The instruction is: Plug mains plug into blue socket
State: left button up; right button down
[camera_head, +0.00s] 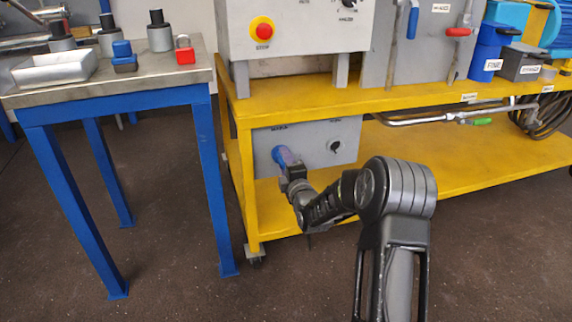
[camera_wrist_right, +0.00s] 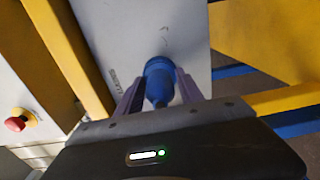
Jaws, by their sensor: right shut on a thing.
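A blue mains plug (camera_wrist_right: 158,95) sits between the two fingers of my right gripper (camera_wrist_right: 158,80), which is shut on it. Its wide front end points at the grey panel (camera_wrist_right: 133,30) and looks very close to it or against it. In the head view my right gripper (camera_head: 290,165) reaches the left part of the grey panel (camera_head: 310,145) under the yellow bench top. The blue socket cannot be told apart from the blue plug end (camera_head: 281,154); the contact is hidden. My left gripper is not in view.
A dark round knob (camera_head: 335,146) is on the panel to the right. The yellow trolley's leg (camera_head: 246,190) stands just left of the panel, and its lower shelf (camera_head: 440,185) runs below. A blue-legged table (camera_head: 120,100) stands at left. The floor between is clear.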

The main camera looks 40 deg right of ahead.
jog(key=c, duration=0.7)
grip_release()
jog(key=shift+o, duration=0.2)
jog(key=p+v, duration=0.2)
jog(key=v, duration=0.5)
jog(key=shift+s+a+p, duration=0.15)
jog(key=shift+s+p, duration=0.15)
jog(key=shift+s, duration=0.1)
